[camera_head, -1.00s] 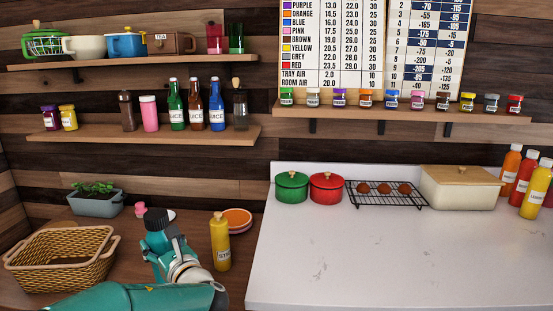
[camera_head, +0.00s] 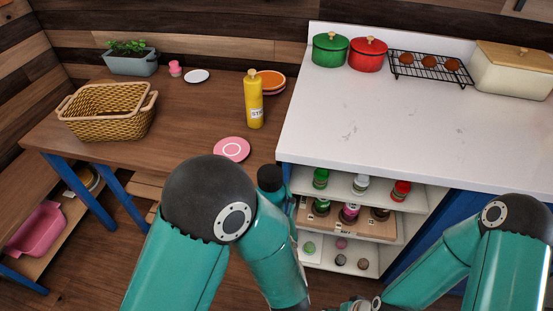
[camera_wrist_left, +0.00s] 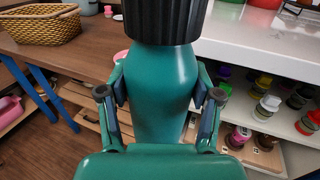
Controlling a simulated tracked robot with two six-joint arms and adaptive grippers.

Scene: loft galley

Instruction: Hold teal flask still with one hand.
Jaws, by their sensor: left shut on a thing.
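The teal flask (camera_wrist_left: 160,85) with its ribbed black cap (camera_wrist_left: 162,18) fills the middle of the left wrist view, upright in that picture. My left gripper (camera_wrist_left: 159,92) is shut on its body, one finger on each side. In the head view the dark cap (camera_head: 270,178) shows beside my left forearm, in front of the counter's left end. The forearm hides most of the flask and the left gripper there. Part of my right wrist and gripper (camera_head: 360,304) shows at the bottom edge of the head view; its jaws are not clear.
The wooden table holds a wicker basket (camera_head: 107,112), a yellow bottle (camera_head: 254,104) and a pink plate (camera_head: 231,149). The white counter (camera_head: 400,125) is mostly clear, with pots at the back. Open shelves (camera_head: 385,196) below it hold several small jars.

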